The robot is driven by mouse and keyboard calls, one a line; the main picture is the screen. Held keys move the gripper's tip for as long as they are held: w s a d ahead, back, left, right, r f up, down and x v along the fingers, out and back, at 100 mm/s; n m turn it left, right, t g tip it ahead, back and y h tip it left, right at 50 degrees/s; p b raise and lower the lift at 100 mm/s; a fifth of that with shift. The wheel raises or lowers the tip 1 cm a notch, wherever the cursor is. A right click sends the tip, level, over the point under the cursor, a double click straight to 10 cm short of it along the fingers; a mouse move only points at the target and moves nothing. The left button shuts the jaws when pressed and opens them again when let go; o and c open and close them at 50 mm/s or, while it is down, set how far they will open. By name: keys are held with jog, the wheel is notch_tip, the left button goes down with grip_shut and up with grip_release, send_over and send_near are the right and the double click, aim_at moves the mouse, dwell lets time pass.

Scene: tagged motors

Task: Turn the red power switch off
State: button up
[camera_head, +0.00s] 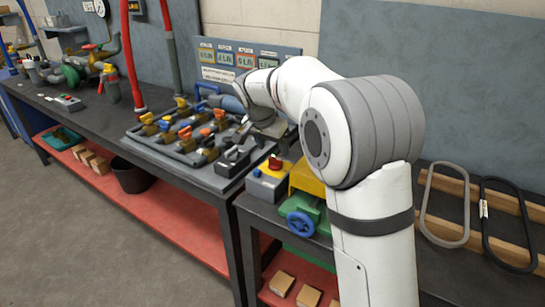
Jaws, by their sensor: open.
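A red switch knob (275,163) sits on a yellow plate on top of a grey box (268,184), at the near end of the bench by the table gap. My gripper (252,130) is above and behind it, up and to the left in the picture, apart from the knob. The gripper is small and dark here, partly lost against the valves, and it is open. I see nothing held in it. The knob's exact angle is too small to tell.
A valve board (178,140) with orange and yellow handles lies left of the gripper. A dark box (233,161) stands beside the switch box. A small button box (68,103) is far left.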

aim_at(274, 158)
jog(key=shift+x, duration=2.15)
jog(key=shift+c, duration=0.3)
jog(key=c, duration=0.9)
